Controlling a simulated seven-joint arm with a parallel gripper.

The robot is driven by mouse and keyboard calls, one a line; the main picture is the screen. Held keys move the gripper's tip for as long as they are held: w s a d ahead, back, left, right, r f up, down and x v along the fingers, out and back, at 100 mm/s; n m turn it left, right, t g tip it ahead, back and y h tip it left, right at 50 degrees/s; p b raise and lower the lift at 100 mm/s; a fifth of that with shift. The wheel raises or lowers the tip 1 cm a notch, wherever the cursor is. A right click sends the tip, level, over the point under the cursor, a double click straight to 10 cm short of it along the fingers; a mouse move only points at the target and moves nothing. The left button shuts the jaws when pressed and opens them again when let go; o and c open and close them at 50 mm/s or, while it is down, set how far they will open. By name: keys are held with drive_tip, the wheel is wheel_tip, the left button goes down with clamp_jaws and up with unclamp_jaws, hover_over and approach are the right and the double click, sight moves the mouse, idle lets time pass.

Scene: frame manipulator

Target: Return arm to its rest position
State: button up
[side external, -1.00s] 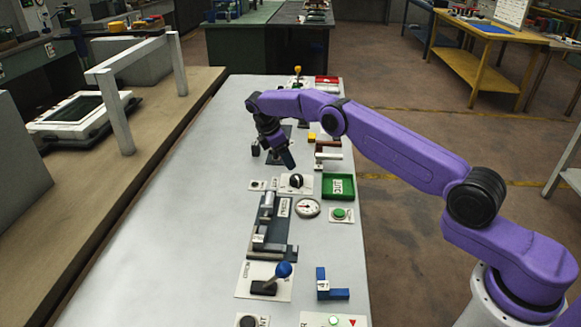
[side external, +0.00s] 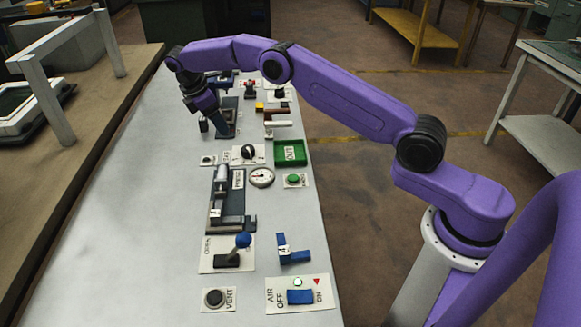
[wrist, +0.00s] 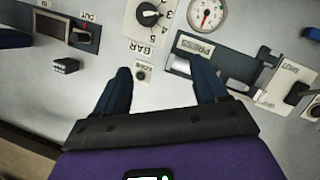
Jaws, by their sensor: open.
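My purple arm (side external: 345,104) reaches from its base on the right over the bench in the side external view. My gripper (side external: 222,130) hangs at the arm's end above the far half of the bench, beyond the black dial (side external: 248,152). In the wrist view my gripper (wrist: 162,82) has its two dark fingers spread apart with nothing between them. A small button plate (wrist: 142,73) shows on the panel in the gap between the fingers. I cannot tell the exact height of the fingers above the panel.
The bench (side external: 130,220) carries a gauge (side external: 261,177), a green tray (side external: 291,153), a press fixture (side external: 228,200), a blue-knobbed lever (side external: 242,240), a blue bracket (side external: 290,253) and a vent button (side external: 214,298). The bench's left part is bare. A grey frame (side external: 52,75) stands on the left counter.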

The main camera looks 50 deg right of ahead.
drive_tip(key=s+a+r+y, duration=0.1)
drive_tip(key=s+a+r, duration=0.2)
drive_tip(key=s, duration=0.4)
drive_tip(key=s+a+r+t+y, duration=0.1)
drive_tip(key=s+a+r, duration=0.3)
drive_tip(key=s, duration=0.3)
drive_tip(key=s+a+r, duration=0.3)
drive_tip(key=s, duration=0.4)
drive_tip(key=s+d, duration=0.3)
drive_tip(key=s, duration=0.6)
drive_tip(key=s+d+f+m+y, duration=0.1)
drive_tip(key=s+d, duration=0.3)
drive_tip(key=s, duration=0.5)
drive_tip(key=s+d+f+m+y, duration=0.1)
drive_tip(key=s+d, duration=0.2)
drive_tip(key=s, duration=0.7)
drive_tip(key=shift+d, duration=0.3)
